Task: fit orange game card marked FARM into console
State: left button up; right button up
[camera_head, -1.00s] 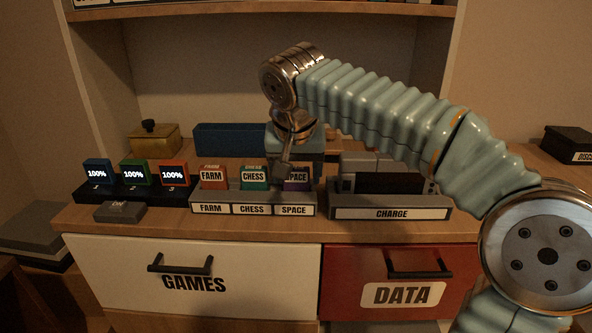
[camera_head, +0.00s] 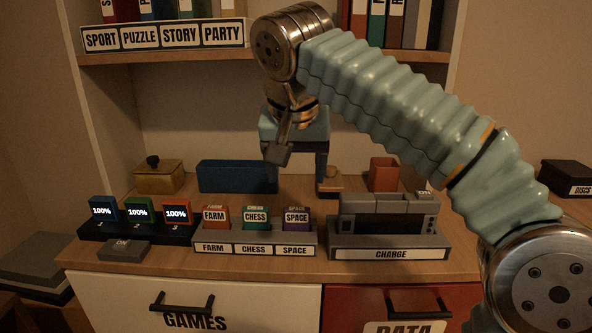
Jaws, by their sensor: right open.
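The orange game card marked FARM (camera_head: 215,217) stands upright in the left slot of the grey card rack (camera_head: 255,248), above the FARM label. A teal CHESS card (camera_head: 255,217) and a purple SPACE card (camera_head: 296,217) stand beside it. A grey device (camera_head: 388,206), which may be the console, sits in the stand marked CHARGE (camera_head: 390,254). My right gripper (camera_head: 297,172) points down above and behind the rack, to the right of the FARM card. It is open, and no card shows in it. Part of it is hidden by its own wrist. My left gripper is out of view.
Three screens reading 100% (camera_head: 138,210) stand on a black base at left, with a small grey box (camera_head: 124,250) in front. A blue box (camera_head: 236,177), a brass box (camera_head: 159,177) and an orange holder (camera_head: 383,174) stand behind. A shelf (camera_head: 170,55) overhangs the back.

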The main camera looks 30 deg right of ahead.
aim_at(379, 213)
jog(key=k, duration=1)
